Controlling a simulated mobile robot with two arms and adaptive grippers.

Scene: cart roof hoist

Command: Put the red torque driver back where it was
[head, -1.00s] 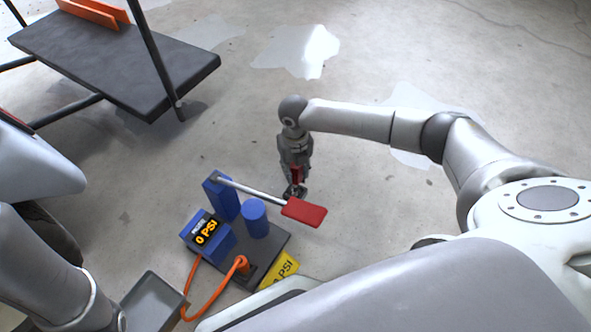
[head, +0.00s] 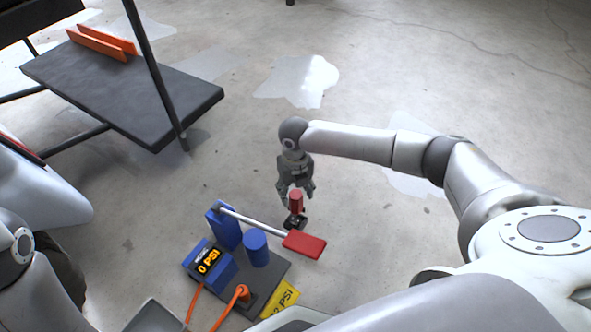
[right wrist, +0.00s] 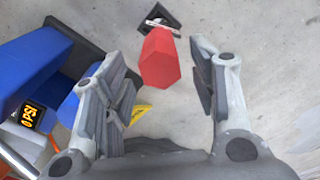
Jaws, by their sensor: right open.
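The red torque driver (head: 296,202) stands upright with its lower end at a small dark holder (head: 294,223) beside the pump; whether it is fully seated I cannot tell. In the right wrist view its red six-sided handle (right wrist: 160,60) shows in front of the spread fingers, touching neither, and the dark holder (right wrist: 160,17) lies beyond it. My right gripper (head: 296,195) is open and empty, just behind the driver's handle in the head view. It also shows in the right wrist view (right wrist: 165,85). My left arm shows at the left edge, but its gripper is out of view.
A blue hand pump (head: 257,249) with a "0 PSI" display, a lever with a red grip (head: 304,244) and an orange hose stands close to the driver. A yellow PSI label (head: 281,298) lies in front. A dark cart (head: 135,95) is upper left. Floor to the right is clear.

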